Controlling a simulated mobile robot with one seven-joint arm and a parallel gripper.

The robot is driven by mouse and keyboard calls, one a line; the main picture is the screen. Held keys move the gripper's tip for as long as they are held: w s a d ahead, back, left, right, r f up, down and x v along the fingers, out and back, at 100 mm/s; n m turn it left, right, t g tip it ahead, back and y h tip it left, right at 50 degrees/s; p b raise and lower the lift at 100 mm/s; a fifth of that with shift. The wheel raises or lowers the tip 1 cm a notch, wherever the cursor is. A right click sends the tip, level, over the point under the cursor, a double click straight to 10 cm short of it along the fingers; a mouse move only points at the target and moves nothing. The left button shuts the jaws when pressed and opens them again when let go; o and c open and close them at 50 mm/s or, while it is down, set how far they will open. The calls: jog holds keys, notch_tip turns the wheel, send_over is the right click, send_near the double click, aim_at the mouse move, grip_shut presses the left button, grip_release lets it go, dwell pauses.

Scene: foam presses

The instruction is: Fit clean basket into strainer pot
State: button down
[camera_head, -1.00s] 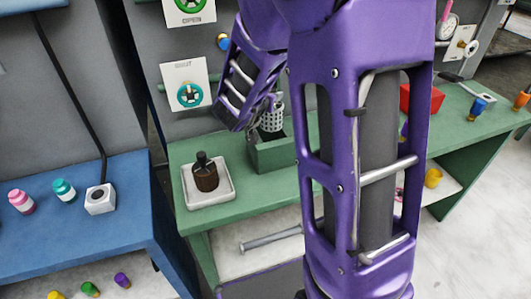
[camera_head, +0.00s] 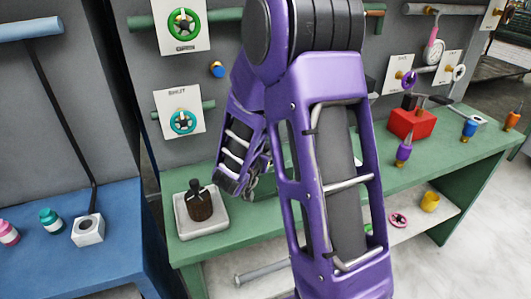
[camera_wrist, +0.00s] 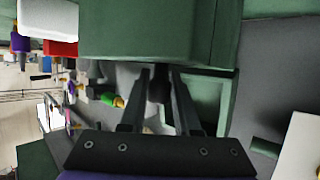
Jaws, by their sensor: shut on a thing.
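My gripper (camera_head: 256,182) is low at the green bench, partly hidden behind my own arm in the head view. In the wrist view, its fingers (camera_wrist: 160,75) are closed around a dark stub (camera_wrist: 158,86), which looks like the handle of the clean basket. The basket's pale perforated body is hidden now. A green box-shaped holder (camera_head: 267,185) shows behind the gripper and as a large green block (camera_wrist: 160,35) in the wrist view. I cannot tell whether it is the strainer pot, or how deep the basket sits. A brown basket with a dark handle (camera_head: 199,204) stands in a white tray.
The white tray (camera_head: 218,226) lies just left of my gripper. A red box (camera_head: 411,123) and purple, blue and orange bottles stand on the bench's right. A metal bar (camera_head: 262,271) and a yellow cup (camera_head: 430,201) are below. A blue table (camera_head: 110,255) is at left.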

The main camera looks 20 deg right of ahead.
jog(key=shift+f, duration=0.1)
jog(key=c, duration=0.6)
grip_release()
jog(key=shift+c, duration=0.2)
jog(key=shift+r, duration=0.2)
jog(key=p+v, duration=0.1)
jog(key=v, duration=1.1)
jog(key=shift+d, duration=0.1)
